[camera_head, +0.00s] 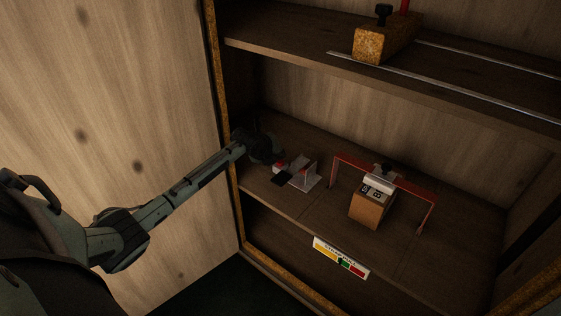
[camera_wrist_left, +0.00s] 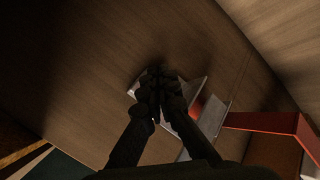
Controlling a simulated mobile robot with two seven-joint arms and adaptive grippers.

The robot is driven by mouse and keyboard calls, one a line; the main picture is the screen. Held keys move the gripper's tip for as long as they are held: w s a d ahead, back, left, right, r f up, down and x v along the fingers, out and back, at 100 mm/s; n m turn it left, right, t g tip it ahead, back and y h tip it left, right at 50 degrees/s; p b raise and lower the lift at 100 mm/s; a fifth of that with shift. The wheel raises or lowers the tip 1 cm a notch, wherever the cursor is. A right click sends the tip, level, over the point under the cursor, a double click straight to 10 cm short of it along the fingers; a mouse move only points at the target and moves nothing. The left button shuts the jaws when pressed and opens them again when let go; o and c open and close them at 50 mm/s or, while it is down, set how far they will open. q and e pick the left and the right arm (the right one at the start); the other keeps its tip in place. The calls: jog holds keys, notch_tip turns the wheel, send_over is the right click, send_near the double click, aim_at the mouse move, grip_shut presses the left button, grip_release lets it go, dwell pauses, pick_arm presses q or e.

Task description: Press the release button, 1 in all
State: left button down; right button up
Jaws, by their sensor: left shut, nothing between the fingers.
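My left gripper (camera_head: 266,151) is over the left part of the middle shelf, dark and partly lost in shadow. In the left wrist view its fingers (camera_wrist_left: 160,78) are together with nothing between them, in front of a pale metal plate (camera_wrist_left: 136,91). A metal bracket (camera_head: 306,175) with an upright plate stands just right of the gripper; it also shows in the wrist view (camera_wrist_left: 212,116). A small red part (camera_head: 279,167) shows beside it, also red in the wrist view (camera_wrist_left: 196,106). I cannot tell if this is the release button, or whether the fingers touch anything. My right gripper is not in view.
A red arch (camera_head: 343,161) spans a cardboard box (camera_head: 368,208) right of the bracket. A rusty block (camera_head: 372,43) sits on the upper shelf (camera_head: 290,42). A coloured label (camera_head: 341,258) is on the middle shelf's front edge. A wooden panel (camera_head: 120,90) stands left.

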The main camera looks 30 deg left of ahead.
aim_at(279, 162)
pick_arm(q)
jog(key=shift+f+b, duration=0.3)
jog(key=shift+f, duration=0.45)
dwell(0.9)
jog(key=shift+r, duration=0.1)
jog(key=shift+r+p, duration=0.9)
jog(key=shift+p, duration=0.15)
jog(key=shift+r, duration=0.15)
notch_tip(279, 162, up, 5)
jog(key=p, duration=0.5)
dwell(0.3)
